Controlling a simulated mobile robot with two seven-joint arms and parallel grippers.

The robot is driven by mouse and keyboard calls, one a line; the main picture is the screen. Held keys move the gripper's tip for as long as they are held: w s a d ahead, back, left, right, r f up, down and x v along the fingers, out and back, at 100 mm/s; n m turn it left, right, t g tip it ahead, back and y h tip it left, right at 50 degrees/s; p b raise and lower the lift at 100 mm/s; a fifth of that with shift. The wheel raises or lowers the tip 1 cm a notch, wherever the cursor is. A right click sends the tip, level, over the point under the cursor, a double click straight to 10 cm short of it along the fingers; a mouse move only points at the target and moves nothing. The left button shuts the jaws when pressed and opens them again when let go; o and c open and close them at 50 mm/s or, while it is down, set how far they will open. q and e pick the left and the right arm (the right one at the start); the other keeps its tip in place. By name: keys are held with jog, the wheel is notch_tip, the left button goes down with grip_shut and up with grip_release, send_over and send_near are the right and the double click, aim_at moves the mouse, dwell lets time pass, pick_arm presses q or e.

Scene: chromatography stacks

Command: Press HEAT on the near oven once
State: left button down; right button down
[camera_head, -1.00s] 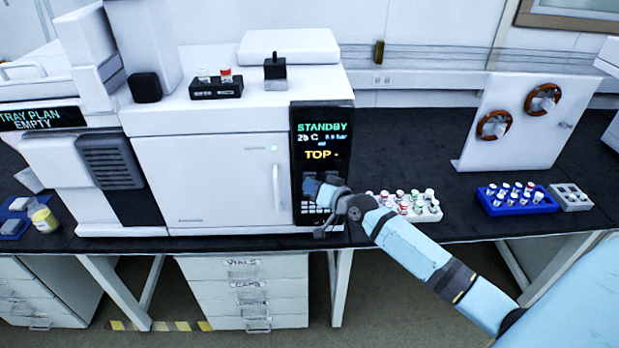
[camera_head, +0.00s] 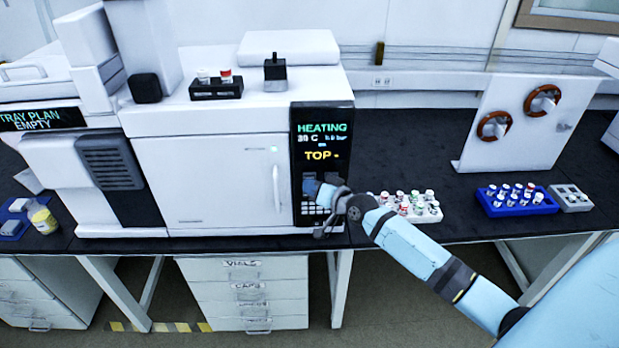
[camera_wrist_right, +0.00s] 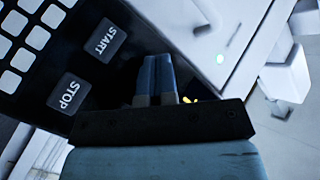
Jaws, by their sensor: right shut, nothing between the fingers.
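The near oven (camera_head: 214,175) is a white box on the dark bench, with a black control panel (camera_head: 322,165) at its right front. The panel display (camera_head: 322,134) reads HEATING in green, about 30 C, and TOP in yellow. My right gripper (camera_head: 308,187) is shut and empty, its tips at the panel below the display. In the right wrist view its two blue fingers (camera_wrist_right: 155,75) lie together in front of the panel. The START key (camera_wrist_right: 104,39) and STOP key (camera_wrist_right: 71,93) show to their left. A HEAT key cannot be made out; the fingers cover part of the panel. My left gripper is not in view.
A white rack of vials (camera_head: 408,205) stands on the bench just right of my right wrist. A blue vial rack (camera_head: 517,202) is farther right. A black vial tray (camera_head: 216,90) sits on the oven top. A white panel with two brown-ringed knobs (camera_head: 522,120) stands at the right.

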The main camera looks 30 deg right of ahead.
jog(key=shift+s+a+p, duration=0.35)
jog(key=shift+s+p, duration=0.05)
jog(key=shift+s, duration=0.25)
jog(key=s+a+p, duration=0.1)
jog(key=s+p, duration=0.1)
jog(key=s+a+p, duration=0.1)
jog(key=s, duration=0.1)
jog(key=shift+s+a, duration=0.1)
jog(key=shift+a, duration=0.2)
dwell(0.4)
dwell(0.3)
jog(key=s+a+f+n+g, duration=0.1)
jog(key=s+a+f, duration=0.3)
jog(key=s, duration=0.4)
jog(key=s+a+f+n+g, duration=0.2)
jog(key=s+a+f+n, duration=0.2)
jog(key=s+a, duration=0.2)
jog(key=s+a+f+n+g, duration=0.2)
jog(key=s+a+f, duration=0.2)
jog(key=s, duration=0.7)
jog(key=shift+a+f+n+h, duration=0.3)
jog(key=shift+a+f+h, duration=0.1)
jog(key=shift+a, duration=0.55)
